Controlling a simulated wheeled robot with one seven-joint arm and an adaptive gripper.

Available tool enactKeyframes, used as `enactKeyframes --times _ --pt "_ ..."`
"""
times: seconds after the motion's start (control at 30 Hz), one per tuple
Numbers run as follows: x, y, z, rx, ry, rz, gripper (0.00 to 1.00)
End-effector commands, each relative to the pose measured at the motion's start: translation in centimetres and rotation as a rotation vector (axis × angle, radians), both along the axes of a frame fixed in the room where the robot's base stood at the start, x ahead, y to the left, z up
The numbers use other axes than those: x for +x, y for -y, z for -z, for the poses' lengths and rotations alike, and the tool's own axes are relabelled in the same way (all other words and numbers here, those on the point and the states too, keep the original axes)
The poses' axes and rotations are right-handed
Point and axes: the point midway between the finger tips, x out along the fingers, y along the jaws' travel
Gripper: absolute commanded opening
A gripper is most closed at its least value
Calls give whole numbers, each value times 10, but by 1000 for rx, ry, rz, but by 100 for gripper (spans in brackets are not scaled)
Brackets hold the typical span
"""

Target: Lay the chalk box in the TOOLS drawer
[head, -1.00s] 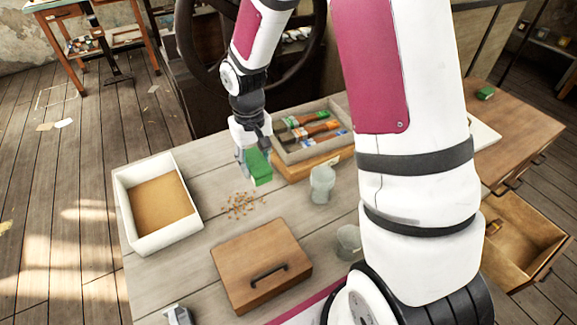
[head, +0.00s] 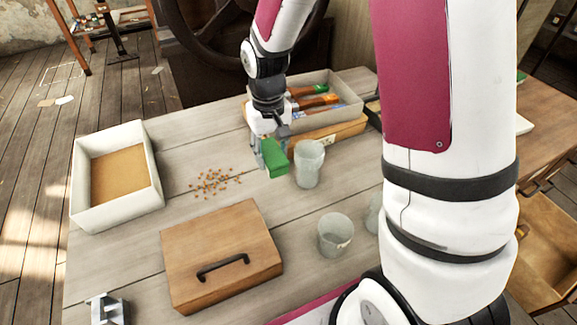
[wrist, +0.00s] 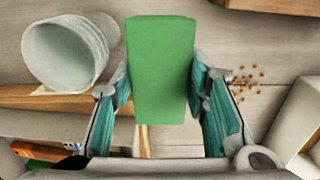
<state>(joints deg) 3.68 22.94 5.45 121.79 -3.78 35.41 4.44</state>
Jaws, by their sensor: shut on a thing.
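My gripper (head: 268,150) is shut on a green box (head: 274,158), which I take to be the chalk box, and holds it over the table beside a grey cup (head: 309,164). In the wrist view the green box (wrist: 160,70) stands between the two teal-padded fingers (wrist: 165,95). An open wooden drawer (head: 548,240) shows at the right edge, partly hidden by my arm. I can read no label on it.
A white tray with a tan bottom (head: 156,190) stands at left. A wooden lid with a black handle (head: 222,245) lies in front. Another cup (head: 334,235) stands near my arm. A grey tray of brushes (head: 350,110) is behind. Small crumbs (head: 213,182) lie mid-table.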

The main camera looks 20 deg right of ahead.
Motion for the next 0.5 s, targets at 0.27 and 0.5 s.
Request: enactKeyframes --times 0.27,0.5 --pt "0 -1 41 1 -3 0 11" --pt "0 0 66 1 0 0 11"
